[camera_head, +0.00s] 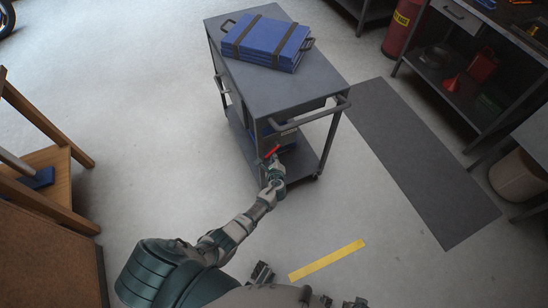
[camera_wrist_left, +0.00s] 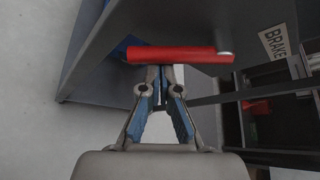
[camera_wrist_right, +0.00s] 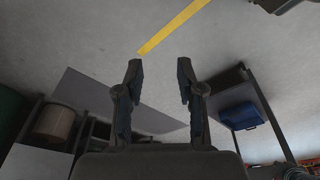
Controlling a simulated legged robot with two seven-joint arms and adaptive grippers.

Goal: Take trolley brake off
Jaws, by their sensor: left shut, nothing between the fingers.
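The grey trolley (camera_head: 275,85) stands ahead of me with a blue case strapped on its top. Its red brake lever (camera_head: 271,152) is on the near end, low by the leg. In the left wrist view the red lever (camera_wrist_left: 178,55) lies across, just beyond the fingertips, next to a plate reading "BRAKE" (camera_wrist_left: 275,43). My left gripper (camera_head: 270,164) is at the lever. In the left wrist view the left gripper's fingertips (camera_wrist_left: 161,75) are together, with nothing between them; I cannot tell if they touch the lever. My right gripper (camera_wrist_right: 159,80) is open and empty over the floor.
A yellow floor strip (camera_head: 326,260) lies in front of me. A dark mat (camera_head: 415,155) is right of the trolley, with a workbench (camera_head: 465,75) and red cylinder (camera_head: 403,27) beyond. Wooden furniture (camera_head: 45,180) stands at the left.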

